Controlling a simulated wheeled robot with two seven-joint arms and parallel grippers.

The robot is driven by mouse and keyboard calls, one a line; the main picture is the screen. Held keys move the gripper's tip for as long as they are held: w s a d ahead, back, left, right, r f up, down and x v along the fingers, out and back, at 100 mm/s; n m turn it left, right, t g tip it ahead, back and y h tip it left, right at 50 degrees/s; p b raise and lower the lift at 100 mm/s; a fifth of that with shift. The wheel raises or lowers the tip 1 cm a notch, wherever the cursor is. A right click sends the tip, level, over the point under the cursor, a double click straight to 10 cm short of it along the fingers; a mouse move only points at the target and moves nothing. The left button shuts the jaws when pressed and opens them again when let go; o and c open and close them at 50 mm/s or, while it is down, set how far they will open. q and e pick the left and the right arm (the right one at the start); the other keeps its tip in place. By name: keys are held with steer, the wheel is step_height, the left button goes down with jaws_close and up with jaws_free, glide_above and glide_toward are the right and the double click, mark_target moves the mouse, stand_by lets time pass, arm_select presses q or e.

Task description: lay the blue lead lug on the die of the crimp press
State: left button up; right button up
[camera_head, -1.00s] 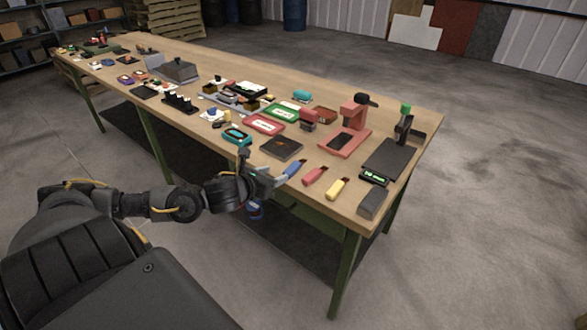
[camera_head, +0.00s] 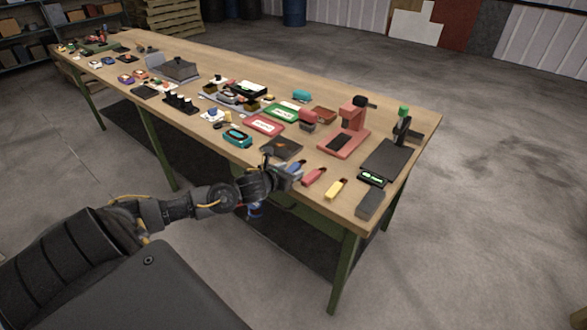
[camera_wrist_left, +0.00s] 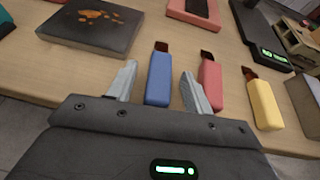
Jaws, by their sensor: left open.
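The blue lead lug (camera_wrist_left: 159,78), a blue bar with a brown tip, lies on the table near its front edge. In the wrist view it lies between the two spread fingers of my left gripper (camera_wrist_left: 158,70), which is open, with a visible gap on each side. In the head view my left gripper (camera_head: 286,173) is at the front edge by the blue lug (camera_head: 296,167) and partly covers it. The red crimp press (camera_head: 353,116) stands farther back to the right, with a dark pad on its base that looks like the die (camera_head: 340,143). My right gripper is out of view.
A red lug (camera_head: 314,177) and a yellow lug (camera_head: 336,188) lie right of the blue one. A dark plate with orange marks (camera_head: 281,147) lies behind. A black scale (camera_head: 387,158) and a grey block (camera_head: 370,204) are at the right end.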

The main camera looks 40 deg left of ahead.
arm_select(q)
steer(key=c, duration=1.1)
steer(key=shift+o, duration=0.2)
steer(key=shift+r, duration=0.25)
step_height(320, 180, up, 2)
steer(key=shift+r+b, duration=0.2)
steer(key=shift+b, duration=0.35)
steer(key=r+v, duration=0.1)
steer(key=v, duration=0.7)
steer(key=w+a+r+v, duration=0.1)
steer(key=r+v, duration=0.1)
steer(key=v, duration=0.6)
steer(key=shift+s+r, duration=0.2)
steer(key=shift+r, duration=0.25)
